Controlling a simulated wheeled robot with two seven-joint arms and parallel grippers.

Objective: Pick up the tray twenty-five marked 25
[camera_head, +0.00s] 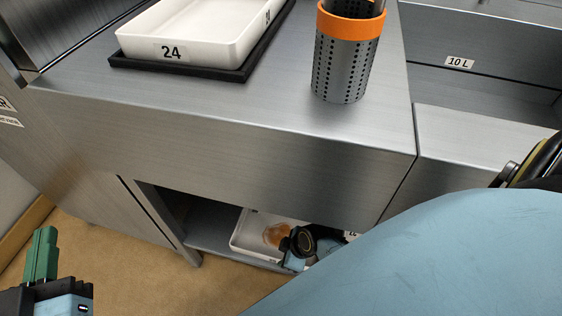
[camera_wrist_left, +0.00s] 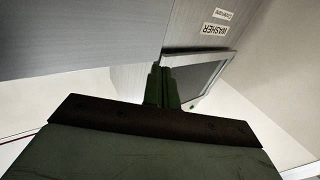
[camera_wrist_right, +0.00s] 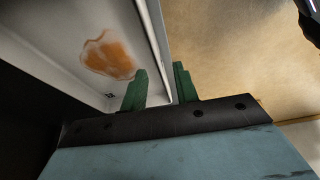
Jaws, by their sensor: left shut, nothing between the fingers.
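A white tray (camera_head: 243,240) with an orange-brown stain lies on the low shelf under the counter. Its number is not legible; a small dark mark shows on it in the right wrist view (camera_wrist_right: 60,55). My right gripper (camera_wrist_right: 160,88) is open, with the tray's side wall between its green fingers and a gap visible beside the wall. In the head view, my right wrist covers part of this tray and the fingertips are hidden. My left gripper (camera_head: 42,255) is shut and empty, at the lower left, away from the tray.
Another white tray marked 24 (camera_head: 205,38) sits on a black mat (camera_head: 180,69) on the counter. A perforated metal cup with an orange rim (camera_head: 343,65) stands right of it. The counter front (camera_head: 230,140) overhangs the shelf. A washer label (camera_wrist_left: 216,29) shows in the left wrist view.

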